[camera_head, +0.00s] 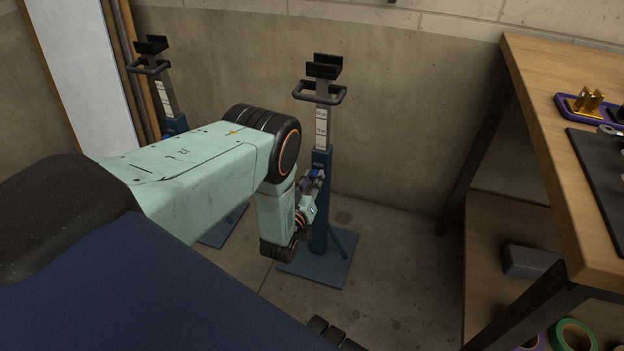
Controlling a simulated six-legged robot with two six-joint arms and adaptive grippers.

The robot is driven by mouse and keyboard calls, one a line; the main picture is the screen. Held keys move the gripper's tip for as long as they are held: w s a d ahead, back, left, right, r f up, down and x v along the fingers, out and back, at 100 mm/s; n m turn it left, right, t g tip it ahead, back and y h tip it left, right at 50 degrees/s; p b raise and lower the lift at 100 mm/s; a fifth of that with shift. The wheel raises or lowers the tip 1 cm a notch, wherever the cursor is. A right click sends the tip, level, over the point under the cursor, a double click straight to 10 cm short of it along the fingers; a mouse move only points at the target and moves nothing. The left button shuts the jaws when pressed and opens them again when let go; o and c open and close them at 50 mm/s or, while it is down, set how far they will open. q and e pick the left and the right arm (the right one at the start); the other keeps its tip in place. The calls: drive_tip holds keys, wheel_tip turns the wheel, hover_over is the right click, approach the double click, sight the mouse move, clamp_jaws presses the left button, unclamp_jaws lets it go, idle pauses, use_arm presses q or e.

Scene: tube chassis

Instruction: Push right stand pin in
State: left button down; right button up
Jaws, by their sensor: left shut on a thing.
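The right stand (319,210) is a blue post on a flat blue base plate, with a grey inner post, a white scale label and a black cradle on top. My left gripper (316,178) is at the front of the blue post, near its upper end. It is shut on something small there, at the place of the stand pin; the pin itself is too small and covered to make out. A second stand (165,95) of the same kind is at the left, partly hidden behind my left arm. My right gripper is not in view.
A wooden workbench (560,120) stands at the right, with a purple tray (570,106) and a black mat (600,165) on it. A grey box (530,262) and a green tape roll (573,335) are below. A concrete wall is close behind the stands.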

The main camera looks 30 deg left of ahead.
use_arm(q)
drive_tip(key=c, duration=1.6)
unclamp_jaws()
drive_tip(key=shift+w+r, duration=0.15)
drive_tip(key=shift+w, duration=0.1)
drive_tip(key=o, duration=0.5)
drive_tip(key=shift+f, duration=0.2)
drive_tip(key=shift+s+r, duration=0.1)
drive_tip(key=shift+s, duration=0.05)
drive_tip(key=shift+s, duration=0.35)
drive_tip(key=v, duration=1.1)
drive_tip(key=shift+d, duration=0.2)
drive_tip(key=shift+s, duration=0.15)
